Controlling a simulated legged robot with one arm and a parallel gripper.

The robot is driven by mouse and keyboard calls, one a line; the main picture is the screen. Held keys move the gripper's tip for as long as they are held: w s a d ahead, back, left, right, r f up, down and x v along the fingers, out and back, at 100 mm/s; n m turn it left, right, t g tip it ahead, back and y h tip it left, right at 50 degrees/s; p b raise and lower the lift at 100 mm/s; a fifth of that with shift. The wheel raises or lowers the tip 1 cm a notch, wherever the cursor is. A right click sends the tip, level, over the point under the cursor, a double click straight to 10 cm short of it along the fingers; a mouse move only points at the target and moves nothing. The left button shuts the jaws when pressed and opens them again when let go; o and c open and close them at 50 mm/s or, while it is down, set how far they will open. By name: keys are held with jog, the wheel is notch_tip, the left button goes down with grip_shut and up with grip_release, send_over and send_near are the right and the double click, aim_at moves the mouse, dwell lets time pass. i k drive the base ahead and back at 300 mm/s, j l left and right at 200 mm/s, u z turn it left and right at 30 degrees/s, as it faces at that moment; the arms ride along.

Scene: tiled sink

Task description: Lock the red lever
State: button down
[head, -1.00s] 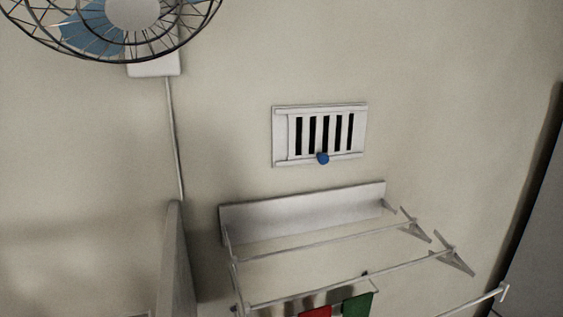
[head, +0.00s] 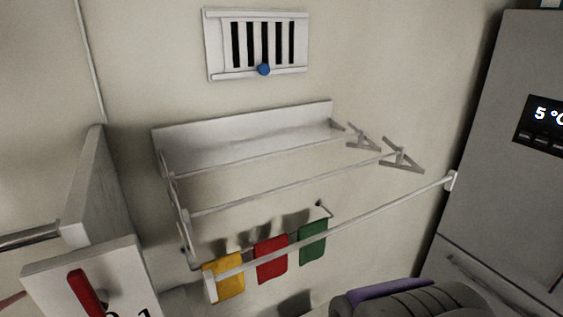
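The red lever (head: 86,293) is at the lower left in the head view, on a white panel (head: 50,270) with dark markings, partly cut off by the bottom edge. The lever is tilted, its upper end leaning to the left.
A drying rack (head: 240,148) is on the wall, with yellow (head: 229,284), red (head: 271,262) and green (head: 313,243) cloths near it. A long white rail (head: 385,211) crosses the middle. A vent (head: 258,43) is above. A grey fridge (head: 490,190) stands at the right.

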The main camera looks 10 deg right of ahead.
aim_at(96, 303)
jog(key=k+j+u, duration=0.1)
jog(key=u, duration=0.25)
jog(key=k+j+u, duration=0.1)
jog(key=u, duration=0.3)
jog(key=j+u, duration=0.2)
jog(key=u, duration=0.15)
jog(key=k, duration=0.05)
